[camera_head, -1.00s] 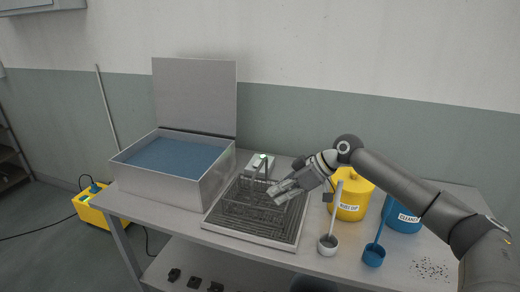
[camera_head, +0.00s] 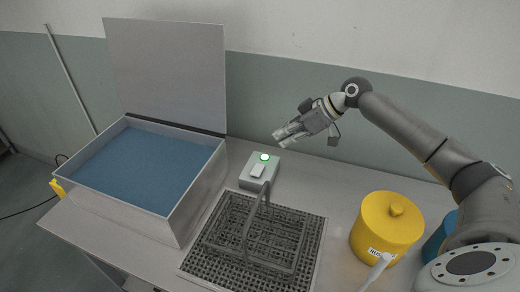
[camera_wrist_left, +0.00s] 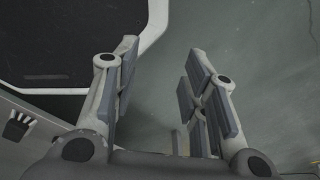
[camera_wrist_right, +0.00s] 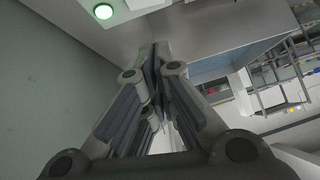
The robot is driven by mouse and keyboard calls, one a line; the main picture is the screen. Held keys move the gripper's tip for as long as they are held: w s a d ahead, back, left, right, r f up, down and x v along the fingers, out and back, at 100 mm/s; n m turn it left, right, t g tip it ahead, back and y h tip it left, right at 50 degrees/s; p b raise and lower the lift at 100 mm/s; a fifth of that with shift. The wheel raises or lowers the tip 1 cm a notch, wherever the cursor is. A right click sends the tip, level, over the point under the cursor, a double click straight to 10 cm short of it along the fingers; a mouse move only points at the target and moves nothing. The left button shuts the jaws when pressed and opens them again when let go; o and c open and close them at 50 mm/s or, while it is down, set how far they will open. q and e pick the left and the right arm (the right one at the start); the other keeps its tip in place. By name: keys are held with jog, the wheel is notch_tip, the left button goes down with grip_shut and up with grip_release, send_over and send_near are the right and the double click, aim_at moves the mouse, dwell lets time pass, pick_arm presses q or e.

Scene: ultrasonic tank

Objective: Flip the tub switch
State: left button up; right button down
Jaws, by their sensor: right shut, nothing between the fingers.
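The tub switch is a small pale box (camera_head: 259,171) with a white rocker (camera_head: 258,171) and a lit green lamp (camera_head: 264,157). It stands on the table just right of the open tub (camera_head: 193,190), which holds blue liquid. My right gripper (camera_head: 280,138) is shut and empty, apart from the box, and appears above and right of it in the head view. In the right wrist view the shut fingers (camera_wrist_right: 156,58) point toward the table and the green lamp (camera_wrist_right: 103,11) shows at the top. My left gripper (camera_wrist_left: 162,58) is open and empty in its wrist view, away from the table scene.
A wire basket (camera_head: 297,265) with an upright handle stands on a dark grid tray (camera_head: 318,235) in front of the switch box. A yellow pot (camera_head: 386,232) stands to the right, with a blue one (camera_head: 440,232) partly behind my arm. The tub's lid (camera_head: 168,75) stands up.

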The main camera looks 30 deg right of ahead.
jog(key=p, duration=0.3)
send_over(259, 172)
jog(key=f, duration=0.4)
jog(key=w+f, duration=0.1)
jog(key=f, duration=0.1)
jog(key=shift+f, duration=0.35)
jog(key=f, duration=0.2)
jog(key=shift+s+f, duration=0.25)
jog(key=shift+f, duration=0.05)
pick_arm(q)
jog(key=shift+s+r+p, duration=0.2)
jog(key=shift+r+p, duration=0.1)
jog(key=shift+r, duration=1.45)
pick_arm(e)
jog(key=shift+s+f, duration=0.1)
jog(key=shift+f, duration=0.6)
